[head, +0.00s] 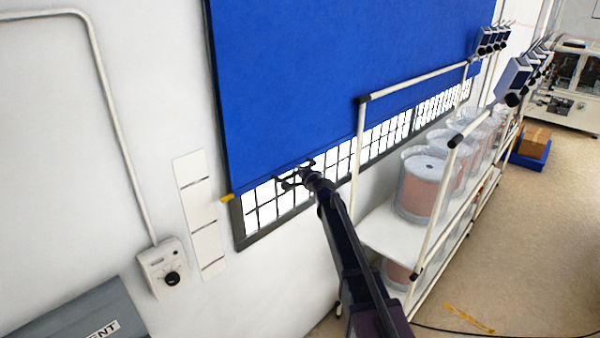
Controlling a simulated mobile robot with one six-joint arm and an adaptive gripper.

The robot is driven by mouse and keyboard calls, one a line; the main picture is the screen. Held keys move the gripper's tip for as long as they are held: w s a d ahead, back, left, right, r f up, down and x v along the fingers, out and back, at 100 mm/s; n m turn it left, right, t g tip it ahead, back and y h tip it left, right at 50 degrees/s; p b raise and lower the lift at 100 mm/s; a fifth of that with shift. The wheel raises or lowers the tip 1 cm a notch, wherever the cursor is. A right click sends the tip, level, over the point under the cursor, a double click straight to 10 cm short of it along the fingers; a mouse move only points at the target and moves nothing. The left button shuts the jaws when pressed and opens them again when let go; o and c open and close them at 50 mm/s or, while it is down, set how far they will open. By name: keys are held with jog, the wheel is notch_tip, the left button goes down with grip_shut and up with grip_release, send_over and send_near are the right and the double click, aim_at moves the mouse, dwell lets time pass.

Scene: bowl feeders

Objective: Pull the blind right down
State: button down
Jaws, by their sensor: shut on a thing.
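The blue blind (330,75) hangs over the window on the wall and covers most of it. Its bottom edge runs slanted across the picture, with a yellow tab (228,198) at its left end. Below that edge a strip of the barred window (280,202) shows bright, down to the dark lower frame. My gripper (294,177) is at the blind's bottom edge, left of its middle, and is shut on that edge. The exact grip is small and partly hidden by the gripper. The blind's top is out of view.
A white-framed rack (385,232) with clear bowl feeders (420,185) stands close to the right of my arm. A control box with a knob (162,268) is on the wall at left. Open floor (530,230) lies to the right, with a blue crate (528,158) beyond.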

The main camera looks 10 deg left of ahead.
notch_tip(320, 180, down, 27)
jog(key=b, duration=2.6)
jog(key=shift+s, duration=0.2)
jog(key=c, duration=0.6)
grip_release()
jog(key=shift+w+f, duration=0.15)
jog(key=shift+f, duration=0.1)
jog(key=shift+r, duration=0.1)
notch_tip(320, 180, up, 30)
jog(key=p, duration=2.9)
jog(key=shift+w+f, duration=0.1)
jog(key=shift+f, duration=0.15)
jog(key=shift+f+v, duration=0.15)
jog(key=shift+v, duration=1.25)
jog(key=shift+f+v, duration=0.15)
jog(key=shift+v, duration=1.25)
